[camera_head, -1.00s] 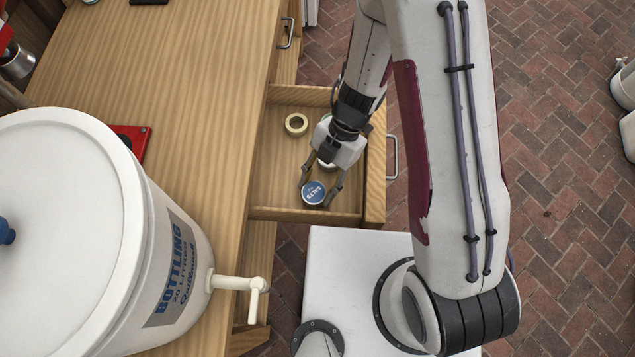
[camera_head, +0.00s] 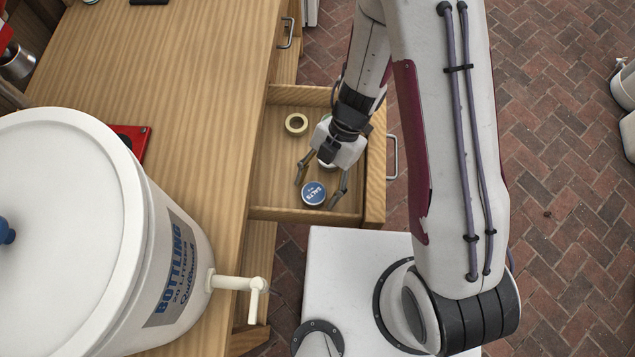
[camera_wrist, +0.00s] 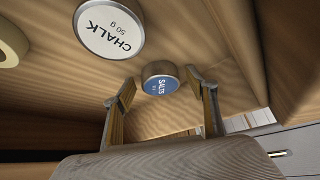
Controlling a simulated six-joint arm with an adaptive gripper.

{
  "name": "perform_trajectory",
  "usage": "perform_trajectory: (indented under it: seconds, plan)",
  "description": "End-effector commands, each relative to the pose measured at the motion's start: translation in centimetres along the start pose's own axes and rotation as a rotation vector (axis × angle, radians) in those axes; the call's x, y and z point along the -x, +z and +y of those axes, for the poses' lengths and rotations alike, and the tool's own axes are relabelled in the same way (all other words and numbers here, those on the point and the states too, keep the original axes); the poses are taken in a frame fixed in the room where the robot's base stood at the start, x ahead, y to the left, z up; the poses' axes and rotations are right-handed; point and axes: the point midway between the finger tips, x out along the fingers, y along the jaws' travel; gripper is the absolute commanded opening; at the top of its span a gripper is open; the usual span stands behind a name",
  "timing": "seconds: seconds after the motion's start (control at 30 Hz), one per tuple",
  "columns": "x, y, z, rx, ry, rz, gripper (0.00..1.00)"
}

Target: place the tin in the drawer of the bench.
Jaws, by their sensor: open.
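The tin with a blue lid marked SALTS (camera_head: 314,193) is inside the open drawer (camera_head: 273,185) of the bench, near the drawer's front-side wall in the head view, lid up. It appears to rest on the drawer floor. The tin also shows in the wrist view (camera_wrist: 160,84). My gripper (camera_head: 319,191) reaches down into the drawer with its fingers spread, one on each side of the tin. In the wrist view there are visible gaps between the fingers and the tin.
A tin with a white CHALK lid (camera_wrist: 109,28) is also in the drawer, mostly hidden by my gripper in the head view. A tape roll (camera_head: 296,123) lies farther back. A white bottling bucket (camera_head: 75,230) with a tap (camera_head: 240,284) stands on the bench (camera_head: 190,60).

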Motion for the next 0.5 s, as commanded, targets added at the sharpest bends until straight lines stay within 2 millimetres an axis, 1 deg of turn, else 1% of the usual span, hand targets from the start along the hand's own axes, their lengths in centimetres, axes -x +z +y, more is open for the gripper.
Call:
perform_trajectory:
  seconds: [0.17, 0.27, 0.5]
  plan:
    - [0.8, -0.1, 0.1, 0.001, 0.002, 0.0, 0.57]
    - [1.7, -0.1, 0.1, 0.002, 0.003, 0.0, 0.57]
    - [4.5, 0.0, 0.1, 0.001, 0.003, -0.001, 0.57]
